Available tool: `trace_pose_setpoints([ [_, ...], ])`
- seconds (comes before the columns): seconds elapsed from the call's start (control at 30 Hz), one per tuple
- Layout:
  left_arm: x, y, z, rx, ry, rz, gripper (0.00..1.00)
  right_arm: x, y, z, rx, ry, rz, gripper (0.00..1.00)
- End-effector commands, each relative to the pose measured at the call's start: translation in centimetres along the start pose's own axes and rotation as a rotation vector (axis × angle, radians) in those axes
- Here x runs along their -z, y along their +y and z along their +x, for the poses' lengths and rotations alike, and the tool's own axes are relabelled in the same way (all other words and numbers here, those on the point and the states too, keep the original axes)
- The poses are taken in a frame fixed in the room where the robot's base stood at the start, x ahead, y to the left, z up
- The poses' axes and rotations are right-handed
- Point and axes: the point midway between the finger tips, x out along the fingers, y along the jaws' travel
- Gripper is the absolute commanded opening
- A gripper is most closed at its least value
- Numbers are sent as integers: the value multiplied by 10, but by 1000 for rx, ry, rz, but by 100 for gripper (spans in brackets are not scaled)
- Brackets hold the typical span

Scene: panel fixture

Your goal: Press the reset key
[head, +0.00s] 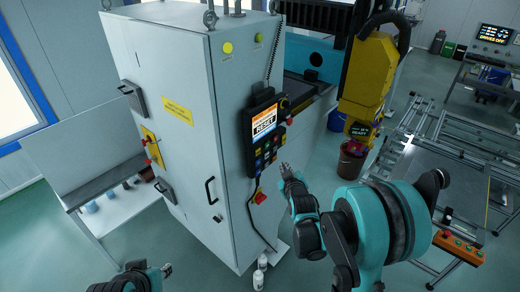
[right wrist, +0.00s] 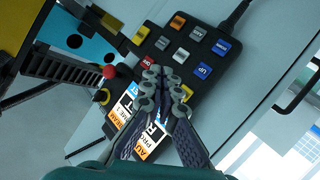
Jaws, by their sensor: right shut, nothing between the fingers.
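A black control panel (head: 266,140) hangs on the side of a grey cabinet. Its lit screen (head: 263,120) shows the word RESET on an orange band. In the right wrist view, the panel's keypad has an orange key (right wrist: 178,21), blue keys (right wrist: 221,46), a yellow key (right wrist: 140,35), a red key (right wrist: 147,62) and grey ones. I cannot read which key is marked reset. My right gripper (head: 285,168) is shut and empty, just right of the panel; in the wrist view its fingertips (right wrist: 164,76) overlap the keypad's lower keys. My left gripper (head: 166,269) is low at the left, away from the panel.
A red emergency button (right wrist: 109,72) sits beside the screen. A yellow machine head (head: 370,80) hangs to the right. The cabinet (head: 175,60) has a handle (head: 210,190). White bottles (head: 259,278) stand on the floor.

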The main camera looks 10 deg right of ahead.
Motion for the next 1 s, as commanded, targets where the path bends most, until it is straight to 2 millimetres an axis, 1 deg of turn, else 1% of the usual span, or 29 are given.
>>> trace_pose_setpoints([
  [0.23, -1, 0, 1, 0, 0, 0, 32, 0, -1, 0, 0, 0, 0, 0],
  [0.37, 0, 0, 0, 0, 0, 0, 32, 2, -3, 3, 2, 0, -1, 0],
  [0.57, 4, 0, -5, 0, 0, 0, 32, 15, -15, 19, 3, 1, -2, 0],
  [0.8, 8, 0, -11, 0, 0, 0, 32, 33, -32, 42, 2, 1, -1, 0],
  [1.0, 4, 0, -6, 0, 0, 0, 32, 40, -42, 57, 1, -1, 0, 0],
])
